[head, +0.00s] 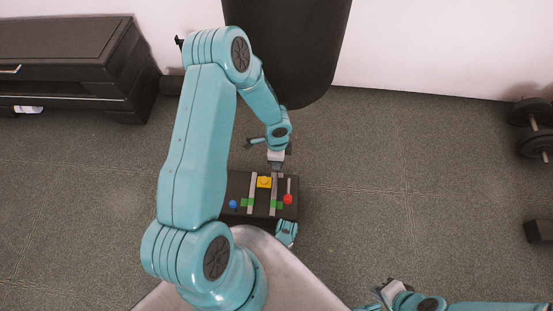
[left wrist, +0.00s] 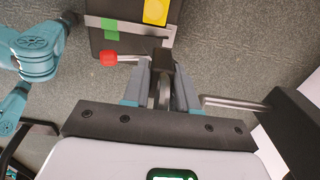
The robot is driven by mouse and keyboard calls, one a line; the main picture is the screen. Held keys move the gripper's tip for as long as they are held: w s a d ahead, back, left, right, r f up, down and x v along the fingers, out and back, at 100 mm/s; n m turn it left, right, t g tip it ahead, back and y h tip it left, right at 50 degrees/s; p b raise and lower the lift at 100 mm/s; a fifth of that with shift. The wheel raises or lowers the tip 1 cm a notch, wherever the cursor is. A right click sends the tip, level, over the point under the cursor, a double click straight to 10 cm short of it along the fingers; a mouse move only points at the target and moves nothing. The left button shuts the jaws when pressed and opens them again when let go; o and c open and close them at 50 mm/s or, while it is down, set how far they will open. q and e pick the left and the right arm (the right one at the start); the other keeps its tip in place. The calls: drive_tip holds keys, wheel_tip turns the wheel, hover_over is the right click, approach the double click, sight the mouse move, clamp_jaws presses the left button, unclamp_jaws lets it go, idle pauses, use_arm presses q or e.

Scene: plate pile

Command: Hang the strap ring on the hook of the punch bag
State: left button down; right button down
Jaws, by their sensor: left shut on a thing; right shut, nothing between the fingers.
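The punch bag (head: 300,50) hangs as a large black cylinder at the top middle of the head view. No hook on it shows clearly there. My left gripper (head: 276,166) reaches down in front of the bag, close to the floor box. In the left wrist view its fingers (left wrist: 161,85) are shut on a small dark piece (left wrist: 160,62). I cannot tell whether this piece is the strap ring. A grey metal rod (left wrist: 235,103) juts from a dark block to the right of the fingers. My right gripper (head: 383,293) is shut and empty at the bottom right.
A dark box (head: 237,187) with grey strips, a yellow block, green patches and red and blue knobs lies below my left gripper. The red knob (left wrist: 108,59) is left of the fingers. A dark cabinet (head: 75,50) stands left, dumbbells (head: 535,145) right.

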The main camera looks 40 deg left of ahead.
use_arm(q)
drive_tip(key=w+a, duration=0.1)
drive_tip(key=w+a+f+p, duration=0.2)
drive_tip(key=shift+w+a, duration=0.15)
drive_tip(key=shift+w, duration=0.25)
drive_tip(key=shift+r, duration=0.1)
idle(0.8)
